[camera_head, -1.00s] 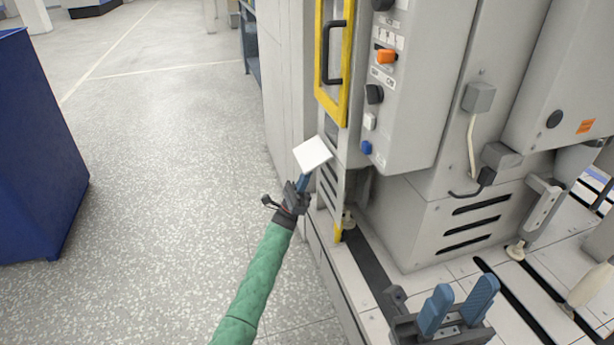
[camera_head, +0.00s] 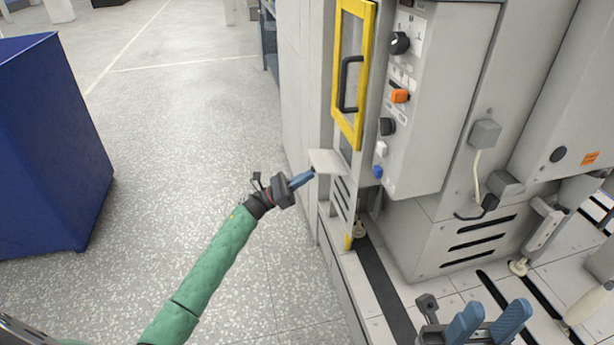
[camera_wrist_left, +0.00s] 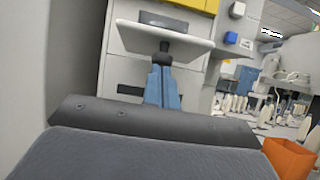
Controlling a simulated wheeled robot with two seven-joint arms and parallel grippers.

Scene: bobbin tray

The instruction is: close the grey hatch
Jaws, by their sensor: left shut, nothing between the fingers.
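The grey hatch (camera_head: 326,162) is a small pale flap that stands out from the side of the machine, below the yellow-framed door. It is open. In the left wrist view the flap (camera_wrist_left: 155,39) shows nearly edge-on, with a dark slot above it. My left gripper (camera_head: 312,172) is shut and empty, its blue fingertips at the flap's outer edge. In the left wrist view its fingers (camera_wrist_left: 163,70) point up at the flap's underside; I cannot tell whether they touch. My right gripper (camera_head: 490,323) is open and empty at the bottom right, over the machine bed.
The yellow-framed door (camera_head: 352,75) with a black handle is just above the hatch. A control box (camera_head: 430,100) with knobs and buttons stands to its right. A blue cabinet (camera_head: 50,140) is at the left. The floor (camera_head: 190,130) between is clear.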

